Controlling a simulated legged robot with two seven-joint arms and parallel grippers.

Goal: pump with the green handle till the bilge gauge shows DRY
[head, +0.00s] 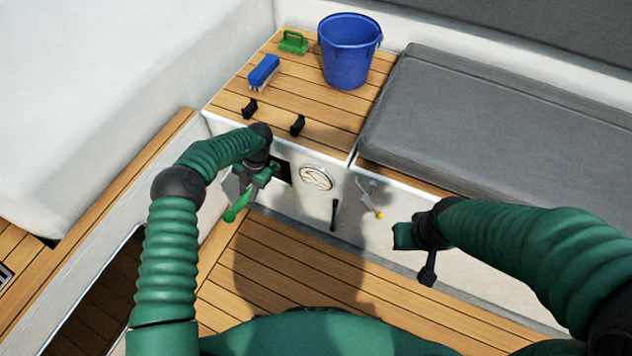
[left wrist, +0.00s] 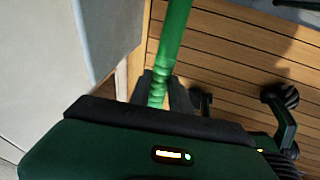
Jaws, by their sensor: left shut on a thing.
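The green handle (head: 237,207) slants down and left from the front of the cockpit locker. In the left wrist view the handle (left wrist: 173,45) runs up from between my finger tips. My left gripper (head: 257,180) is shut on the handle; its fingers also show in the left wrist view (left wrist: 163,88). The round white bilge gauge (head: 317,178) is on the locker front, right of my left gripper. Its reading is too small to tell. My right gripper (head: 408,237) hangs in front of the bench, apart from the handle; its jaw state is unclear.
A blue bucket (head: 347,62), a blue brush (head: 264,72) and a green-handled item (head: 293,41) stand on the wooden locker top. A grey cushion (head: 480,115) covers the bench at right. A yellow-tipped lever (head: 370,200) and a black lever (head: 334,215) are on the front.

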